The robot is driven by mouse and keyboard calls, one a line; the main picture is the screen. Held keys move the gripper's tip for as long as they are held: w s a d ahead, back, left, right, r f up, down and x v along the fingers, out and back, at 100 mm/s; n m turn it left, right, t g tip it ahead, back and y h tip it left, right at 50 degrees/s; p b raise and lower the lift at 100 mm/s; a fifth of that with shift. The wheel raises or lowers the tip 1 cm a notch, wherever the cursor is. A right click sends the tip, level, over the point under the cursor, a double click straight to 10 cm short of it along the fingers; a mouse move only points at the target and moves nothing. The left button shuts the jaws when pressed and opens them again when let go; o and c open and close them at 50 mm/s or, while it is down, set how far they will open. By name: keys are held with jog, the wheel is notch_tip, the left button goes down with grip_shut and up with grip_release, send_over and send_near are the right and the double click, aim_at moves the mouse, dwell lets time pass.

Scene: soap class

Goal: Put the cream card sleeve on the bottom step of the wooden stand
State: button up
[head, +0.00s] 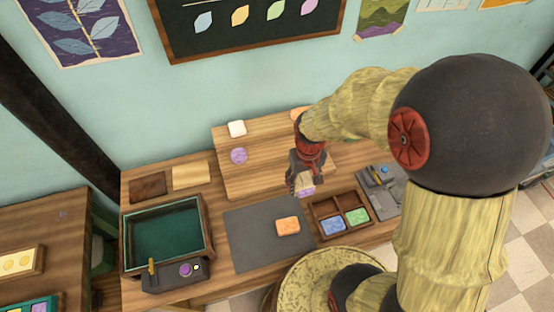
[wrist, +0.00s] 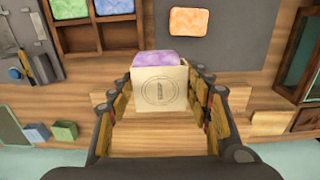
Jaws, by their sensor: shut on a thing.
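The cream card sleeve (wrist: 160,92) is between the fingers of my gripper (wrist: 160,82) in the wrist view. My fingers partly hide the sleeve (head: 305,182) there. I cannot tell whether the sleeve touches a step.
A white soap (head: 237,128) and a round purple soap (head: 239,156) rest on the stand's left side. In front lie a grey mat (head: 250,245) with an orange soap (head: 288,226), and a divided wooden tray (head: 318,208) with blue and green soaps. A green-lined bin (head: 165,235) stands left.

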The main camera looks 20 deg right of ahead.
jog(key=w+a+f, duration=0.2)
jog(key=w+f, duration=0.2)
jog(key=w, duration=0.4)
send_over(281, 175)
jog(key=f, duration=0.5)
jog(key=shift+s+d+b, duration=0.1)
jog(key=shift+s+b, duration=0.2)
jog(key=shift+s, duration=0.05)
jog(key=shift+w+f, duration=0.25)
jog(key=shift+f, duration=0.15)
jog(key=shift+w+f, duration=0.1)
jog(key=shift+f, duration=1.45)
jog(key=shift+f, duration=0.1)
jog(key=o, duration=1.1)
